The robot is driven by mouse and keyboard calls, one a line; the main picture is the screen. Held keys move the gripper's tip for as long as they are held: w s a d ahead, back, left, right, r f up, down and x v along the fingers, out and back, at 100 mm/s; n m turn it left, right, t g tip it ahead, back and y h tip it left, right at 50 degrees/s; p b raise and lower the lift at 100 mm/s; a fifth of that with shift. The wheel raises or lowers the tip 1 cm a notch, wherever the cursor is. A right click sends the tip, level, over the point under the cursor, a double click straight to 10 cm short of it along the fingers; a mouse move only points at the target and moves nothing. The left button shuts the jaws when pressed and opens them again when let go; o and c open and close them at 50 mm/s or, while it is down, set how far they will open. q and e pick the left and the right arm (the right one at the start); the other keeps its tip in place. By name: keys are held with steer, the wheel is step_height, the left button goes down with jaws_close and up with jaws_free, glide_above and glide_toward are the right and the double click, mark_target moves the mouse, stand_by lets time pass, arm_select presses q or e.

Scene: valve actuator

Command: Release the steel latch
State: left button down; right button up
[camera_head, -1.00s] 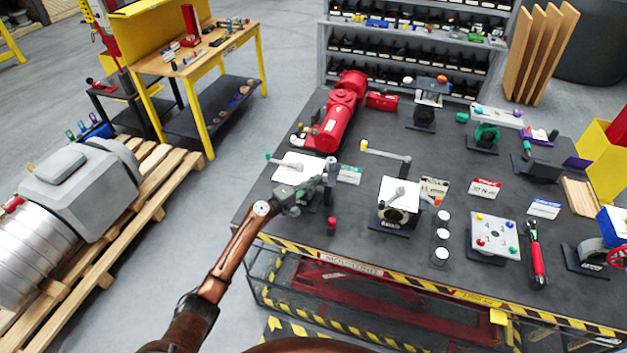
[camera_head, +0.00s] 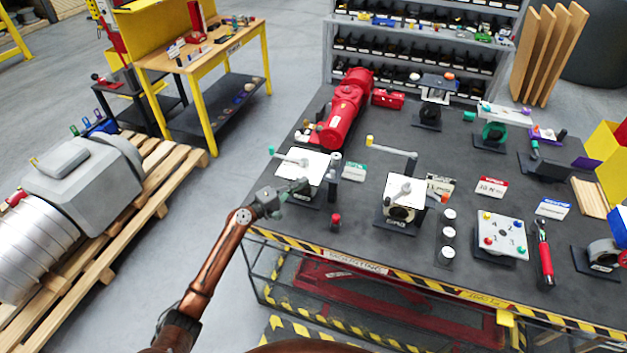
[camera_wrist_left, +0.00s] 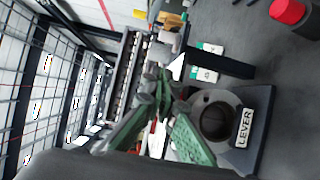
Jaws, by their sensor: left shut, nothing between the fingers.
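The lever fixture has a white plate (camera_head: 318,163), a teal-tipped metal lever (camera_head: 287,157) and a dark upright post (camera_head: 333,180). I cannot tell surely which part is the steel latch. My left gripper (camera_head: 300,187) is shut and empty at the near left side of this fixture and hides part of its base. In the wrist view, my green fingers (camera_wrist_left: 163,85) are together in front of the fixture's grey ring (camera_wrist_left: 215,118) and its LEVER label (camera_wrist_left: 245,128). I cannot tell if they touch it. My right gripper is not in view.
A red-topped knob (camera_head: 336,220) stands near the bench's striped front edge. A second fixture with a yellow-tipped handle (camera_head: 392,148) stands to the right. A red actuator (camera_head: 345,110) lies behind. The floor left of the bench is clear up to a pallet (camera_head: 140,215).

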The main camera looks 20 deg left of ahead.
arm_select(q)
steer(key=shift+b+v, duration=0.35)
steer(key=shift+v, duration=2)
steer(key=shift+d+f, duration=0.1)
